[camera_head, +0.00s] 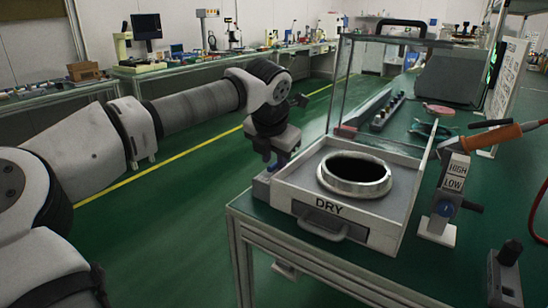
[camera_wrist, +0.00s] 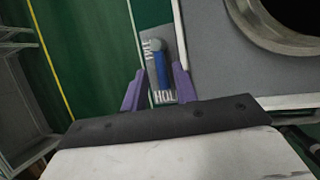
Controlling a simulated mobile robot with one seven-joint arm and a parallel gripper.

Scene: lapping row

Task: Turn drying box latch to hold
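The drying box (camera_head: 300,200), marked DRY, stands at the near left corner of the green bench with a metal ring (camera_head: 355,188) on top. Its latch (camera_wrist: 161,68) shows in the wrist view as a blue bar with a rounded grey end, on a grey plate beside the box. The plate carries partly covered lettering, with HOL readable near the blue end. My gripper (camera_wrist: 160,82) has its two purple fingers apart, one on each side of the latch; I cannot tell whether either touches it. In the head view my gripper (camera_head: 268,168) is at the box's left side, fingertips mostly hidden.
A clear lid panel (camera_head: 390,75) stands upright behind the box. A HIGH/LOW switch stand (camera_head: 447,195) and an orange-handled tool (camera_head: 490,137) are at the right. A black-knobbed box (camera_head: 506,275) sits at the front right. Green floor (camera_head: 150,240) is open at the left.

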